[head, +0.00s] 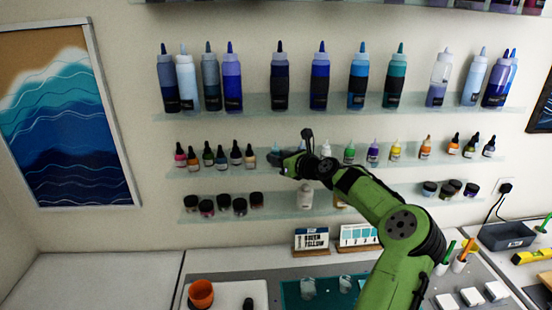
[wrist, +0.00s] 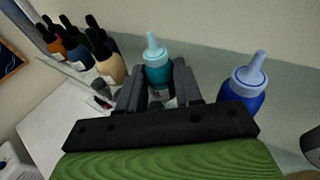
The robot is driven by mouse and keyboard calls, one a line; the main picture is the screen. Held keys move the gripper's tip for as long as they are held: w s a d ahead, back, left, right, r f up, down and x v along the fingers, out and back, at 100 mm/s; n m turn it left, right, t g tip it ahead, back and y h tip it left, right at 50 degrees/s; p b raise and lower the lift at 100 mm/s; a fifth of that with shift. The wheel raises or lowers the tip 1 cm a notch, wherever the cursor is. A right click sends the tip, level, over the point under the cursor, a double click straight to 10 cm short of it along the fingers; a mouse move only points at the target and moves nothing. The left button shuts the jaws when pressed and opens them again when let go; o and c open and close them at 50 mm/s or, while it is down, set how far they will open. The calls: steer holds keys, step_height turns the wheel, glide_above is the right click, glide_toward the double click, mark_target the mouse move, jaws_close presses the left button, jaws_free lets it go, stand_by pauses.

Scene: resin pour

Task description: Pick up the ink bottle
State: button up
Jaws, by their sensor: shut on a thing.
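The ink bottle in my gripper (wrist: 157,88) is teal with a pale teal pointed cap (wrist: 152,45). It stands upright between the two dark fingers in the wrist view, and the fingers are closed on its sides. In the head view my gripper (head: 279,160) is at the middle glass shelf, and a bit of the teal bottle (head: 275,149) shows beside it. My arm and the fingers hide much of the bottle. Whether its base still touches the shelf cannot be told.
A blue bottle (wrist: 244,82) stands close to the right finger. Several dark-capped bottles (wrist: 105,55) stand to the left. More small bottles (head: 373,152) line the middle shelf (head: 190,171) to the right. Large bottles (head: 320,78) stand on the shelf above, and jars (head: 240,206) sit below.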

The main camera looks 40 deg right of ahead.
steer(key=shift+s+a+r, duration=0.1)
steer(key=shift+s+r, duration=0.1)
steer(key=shift+r, duration=0.25)
step_height(320, 180, up, 6)
steer(key=s+a+b, duration=0.4)
steer(key=s+a, duration=0.8)
steer(key=s, duration=0.3)
steer(key=shift+a, duration=0.4)
steer(key=o, duration=0.5)
steer(key=c, duration=0.5)
